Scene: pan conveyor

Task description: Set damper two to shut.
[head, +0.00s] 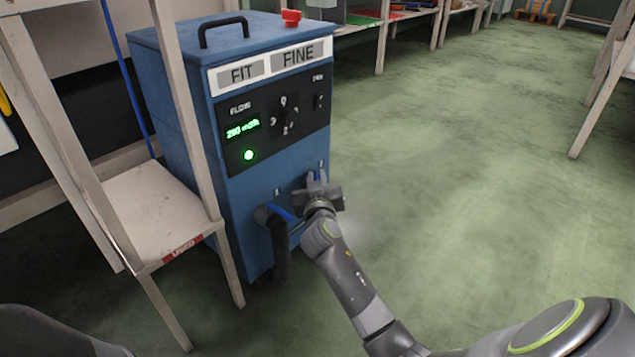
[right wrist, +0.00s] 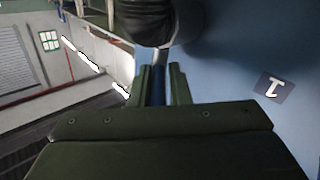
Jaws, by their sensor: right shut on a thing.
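The blue machine (head: 190,95) stands left of centre with two small duct labels low on its front. At the left duct a black hose (head: 281,255) hangs down and a blue lever (head: 281,213) points to the right. My right gripper (head: 319,188) is at the right duct, close to the machine's front, and hides most of that damper. In the right wrist view its fingers (right wrist: 161,86) are shut on a narrow blue lever (right wrist: 158,91), with a dark round duct (right wrist: 148,22) just beyond. The lever's exact angle is hard to tell. My left gripper is out of view.
A pale shelf frame (head: 165,215) stands close to the machine's left side. The panel has a lit green display (head: 242,129) and a dial (head: 287,113). A label plate (right wrist: 273,88) shows in the right wrist view. The green floor (head: 470,170) to the right is clear.

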